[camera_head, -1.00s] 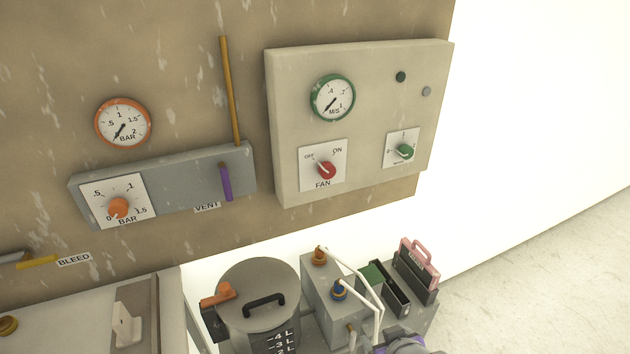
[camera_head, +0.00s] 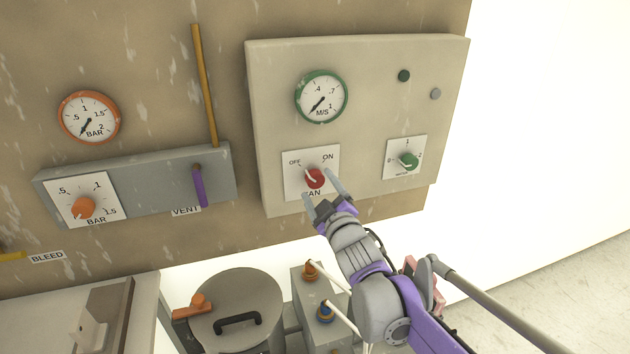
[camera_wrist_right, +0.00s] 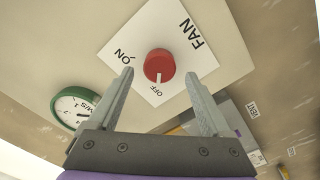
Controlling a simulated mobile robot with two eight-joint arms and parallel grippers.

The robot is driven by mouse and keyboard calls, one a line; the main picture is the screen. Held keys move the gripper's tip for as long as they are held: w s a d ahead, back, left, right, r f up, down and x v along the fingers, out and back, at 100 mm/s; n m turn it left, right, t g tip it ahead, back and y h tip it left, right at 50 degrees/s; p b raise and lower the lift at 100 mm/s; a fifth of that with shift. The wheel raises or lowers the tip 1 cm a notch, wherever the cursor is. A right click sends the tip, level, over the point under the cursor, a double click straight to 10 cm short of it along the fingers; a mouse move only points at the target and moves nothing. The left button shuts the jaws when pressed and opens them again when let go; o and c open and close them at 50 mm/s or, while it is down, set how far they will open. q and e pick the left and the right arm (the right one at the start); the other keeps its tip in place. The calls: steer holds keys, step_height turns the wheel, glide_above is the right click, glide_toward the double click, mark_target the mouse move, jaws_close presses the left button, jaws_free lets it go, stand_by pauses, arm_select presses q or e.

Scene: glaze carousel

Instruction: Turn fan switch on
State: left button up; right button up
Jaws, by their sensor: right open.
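The red fan knob (camera_head: 314,178) sits on a white plate (camera_head: 296,186) marked OFF, ON and FAN, on the beige panel. Its white pointer is turned toward OFF. In the right wrist view the red knob (camera_wrist_right: 159,64) lies ahead, between and beyond the fingertips, its white mark facing OFF. My right gripper (camera_head: 323,183) is open and empty, just in front of the fan plate, with a finger on each side of the knob. It does not appear to touch the knob. My left gripper is not in view.
A green-rimmed gauge (camera_head: 321,97) is above the fan plate. A green knob (camera_head: 408,160) is to the right. The grey box with the orange knob (camera_head: 83,208) and purple lever (camera_head: 199,187) is left. A lidded pot (camera_head: 237,300) stands below.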

mark_target(316, 182)
steer(key=shift+x, duration=1.75)
steer(key=shift+d, duration=0.1)
jaws_close()
